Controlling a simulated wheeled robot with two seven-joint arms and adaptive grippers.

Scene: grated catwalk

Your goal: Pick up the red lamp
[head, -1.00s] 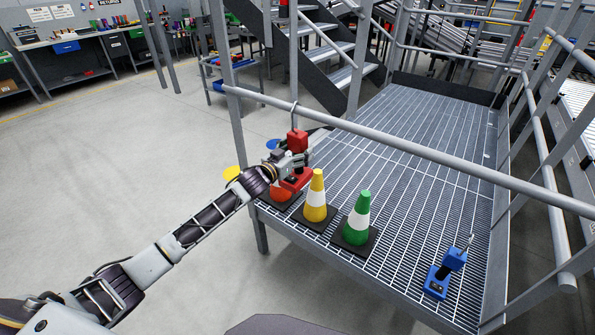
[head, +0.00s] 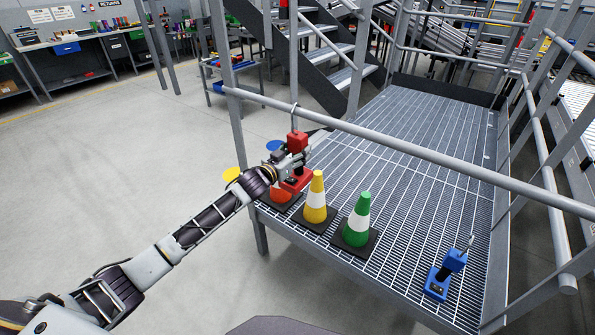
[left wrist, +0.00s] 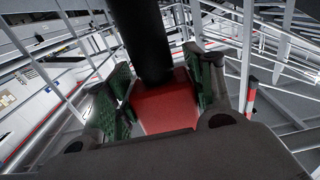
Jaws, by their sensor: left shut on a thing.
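The red lamp (head: 298,142) is at the near left corner of the grated platform, behind the red-orange cone in the head view. Its boxy head and a hooked stem show above my left gripper (head: 292,165), and its red base shows below. My left gripper is around the lamp's middle, shut on it. In the left wrist view the red lamp (left wrist: 165,108) shows as a red block with a dark cylinder between the green-padded fingers (left wrist: 160,95). I cannot tell whether its base touches the grating. My right gripper is not in view.
A red-orange cone (head: 279,194), a yellow cone (head: 316,196) and a green cone (head: 357,217) line the platform's near edge. A blue lamp (head: 444,275) stands at the right. A grey rail (head: 400,153) crosses above. The grating's middle (head: 410,140) is clear.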

